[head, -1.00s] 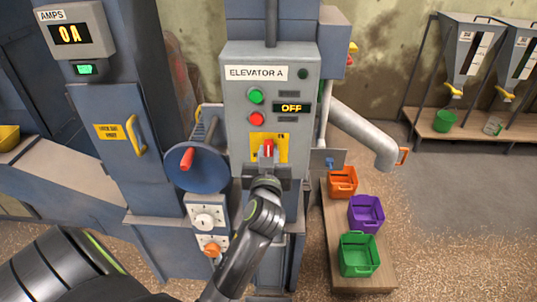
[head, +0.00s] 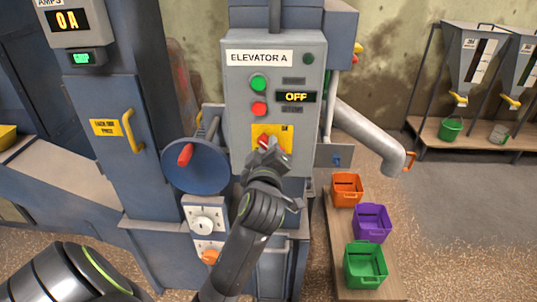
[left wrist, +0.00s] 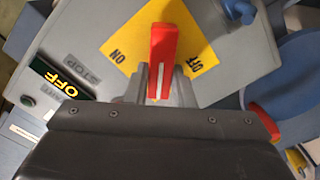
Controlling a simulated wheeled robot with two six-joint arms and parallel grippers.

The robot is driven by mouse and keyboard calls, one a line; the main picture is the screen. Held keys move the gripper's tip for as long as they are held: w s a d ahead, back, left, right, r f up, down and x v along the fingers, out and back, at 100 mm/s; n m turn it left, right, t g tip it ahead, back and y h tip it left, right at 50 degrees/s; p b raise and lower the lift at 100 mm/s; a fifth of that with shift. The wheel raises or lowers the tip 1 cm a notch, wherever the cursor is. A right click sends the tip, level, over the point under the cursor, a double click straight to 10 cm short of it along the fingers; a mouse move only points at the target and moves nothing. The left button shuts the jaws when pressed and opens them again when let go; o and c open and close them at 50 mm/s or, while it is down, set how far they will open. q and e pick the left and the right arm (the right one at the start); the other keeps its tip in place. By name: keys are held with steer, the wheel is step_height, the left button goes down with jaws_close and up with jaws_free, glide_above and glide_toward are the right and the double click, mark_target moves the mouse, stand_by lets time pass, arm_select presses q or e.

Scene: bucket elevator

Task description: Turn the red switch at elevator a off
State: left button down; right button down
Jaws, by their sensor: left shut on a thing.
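The red switch (head: 264,142) sits on a yellow plate (head: 284,131) low on the grey Elevator A panel (head: 309,72). My left gripper (head: 265,151) is rolled at the wrist and shut on its red handle. In the left wrist view the red handle (left wrist: 163,48) stands between the gripper's grey fingers (left wrist: 160,82), between the ON and OFF marks of the yellow plate (left wrist: 128,50). The fingers hide its base. The panel display (head: 297,96) reads OFF. My right gripper is out of view.
A green button (head: 259,82) and a red button (head: 259,108) lie above the switch. A blue wheel with a red grip (head: 196,170) stands left of it. Orange, purple and green crates (head: 365,265) stand at right. The AMPS display (head: 68,20) reads 0 A.

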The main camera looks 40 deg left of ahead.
arm_select(q)
steer(key=n+b, duration=0.1)
steer(key=n, duration=0.1)
steer(key=n+b, duration=0.1)
steer(key=n, duration=0.2)
steer(key=n+b, duration=0.1)
steer(key=n, duration=0.2)
steer(key=shift+a+f, duration=0.15)
steer(key=shift+f, duration=0.2)
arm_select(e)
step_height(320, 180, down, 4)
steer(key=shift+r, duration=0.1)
arm_select(q)
steer(key=shift+n, duration=0.4)
steer(key=c, duration=1.2)
jaws_free()
steer(key=shift+c, duration=0.2)
steer(key=shift+f, duration=0.15)
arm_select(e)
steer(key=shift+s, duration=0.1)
